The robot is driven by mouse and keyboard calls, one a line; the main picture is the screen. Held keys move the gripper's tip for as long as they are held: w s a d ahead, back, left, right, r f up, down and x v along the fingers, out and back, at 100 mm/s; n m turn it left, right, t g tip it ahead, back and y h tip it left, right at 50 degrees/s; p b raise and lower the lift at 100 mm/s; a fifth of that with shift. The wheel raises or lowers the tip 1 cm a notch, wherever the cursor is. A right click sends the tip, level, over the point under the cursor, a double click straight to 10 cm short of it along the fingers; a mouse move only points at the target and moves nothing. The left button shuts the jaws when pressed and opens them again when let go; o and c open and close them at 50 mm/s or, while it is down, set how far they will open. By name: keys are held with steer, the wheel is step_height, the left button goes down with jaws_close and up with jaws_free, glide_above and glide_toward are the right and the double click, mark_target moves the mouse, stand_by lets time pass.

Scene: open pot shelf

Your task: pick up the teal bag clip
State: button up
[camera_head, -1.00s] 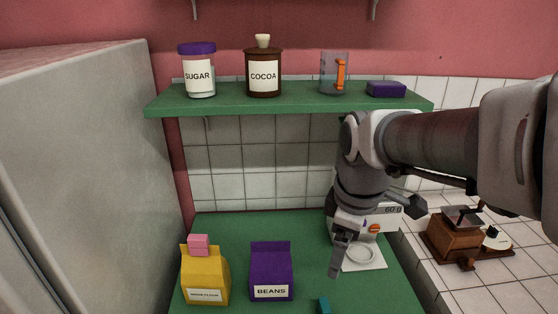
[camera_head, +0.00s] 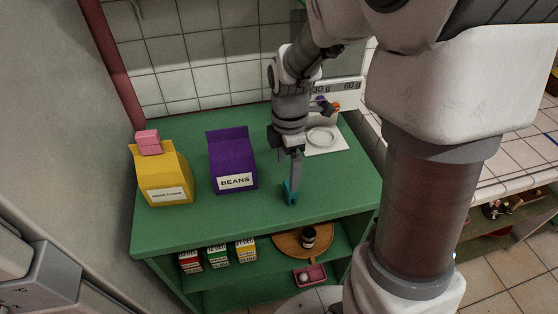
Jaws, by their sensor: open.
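The teal bag clip (camera_head: 289,192) stands on the green counter top, near its front edge and to the right of the purple beans bag. My gripper (camera_head: 294,182) points down right at the clip, its fingers overlapping the clip's upper part in the picture. The jaws are open. I cannot tell whether the fingers touch the clip or stand on both sides of it.
A white scale (camera_head: 325,138) is behind on the right. A lower shelf holds small boxes and a round wooden tray (camera_head: 284,241).

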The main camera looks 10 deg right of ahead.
mark_target(290, 192)
steer(key=f+b, duration=0.1)
steer(key=f, duration=0.6)
steer(key=shift+d+f, duration=0.2)
steer(key=shift+c, duration=0.2)
steer(key=c, duration=1.4)
steer(key=shift+r, duration=0.15)
